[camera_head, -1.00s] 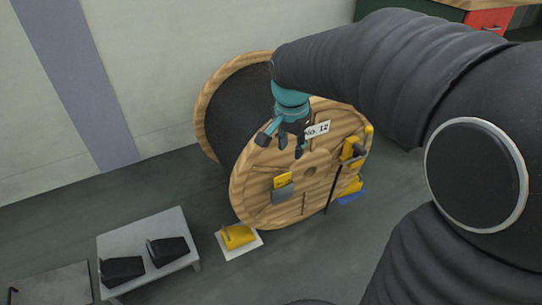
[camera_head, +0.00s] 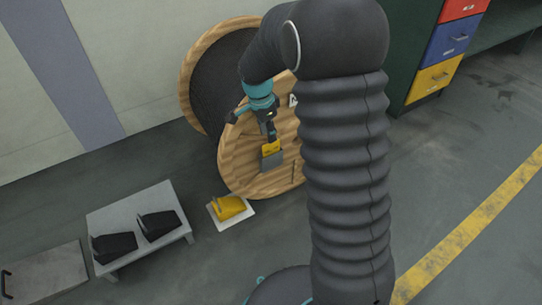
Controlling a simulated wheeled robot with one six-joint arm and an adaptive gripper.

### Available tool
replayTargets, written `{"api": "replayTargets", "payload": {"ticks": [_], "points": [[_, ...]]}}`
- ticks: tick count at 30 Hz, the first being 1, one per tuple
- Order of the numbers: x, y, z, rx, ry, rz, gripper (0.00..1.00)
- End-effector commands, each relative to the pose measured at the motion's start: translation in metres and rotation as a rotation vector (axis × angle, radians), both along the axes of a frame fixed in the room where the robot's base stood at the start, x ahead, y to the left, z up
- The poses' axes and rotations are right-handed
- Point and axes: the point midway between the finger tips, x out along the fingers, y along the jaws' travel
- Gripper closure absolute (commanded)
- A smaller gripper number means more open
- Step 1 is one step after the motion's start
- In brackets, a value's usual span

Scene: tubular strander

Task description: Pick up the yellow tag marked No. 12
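A small yellow tag (camera_head: 271,146) sits in a grey holder (camera_head: 272,162) on the wooden face of the cable reel (camera_head: 240,178). Its writing is too small to read. My gripper (camera_head: 253,124), teal with dark fingers, is in front of the reel's face, just above the tag. Its fingers are spread and hold nothing that I can see. One finger comes close to the tag's top edge in the picture; I cannot tell if they touch. My arm hides the right part of the reel and most of a white plate there.
A yellow wedge-shaped block (camera_head: 230,207) lies on a white sheet at the reel's foot. A low grey bench (camera_head: 125,217) with two black blocks stands to the left. A cabinet with coloured drawers (camera_head: 446,42) is at upper right. Floor on the right is clear.

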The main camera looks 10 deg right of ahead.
Motion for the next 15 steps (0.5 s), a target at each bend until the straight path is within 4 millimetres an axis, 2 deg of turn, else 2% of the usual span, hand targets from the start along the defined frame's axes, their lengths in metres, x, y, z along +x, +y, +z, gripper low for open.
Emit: {"api": "replayTargets", "payload": {"ticks": [3,11,15], "points": [[0.001,-0.002,-0.012,0.000,0.001,0.000,0.65],[0.003,-0.005,-0.024,0.001,0.001,0.000,0.65],[0.008,-0.009,-0.042,0.000,0.002,-0.001,0.65]]}}
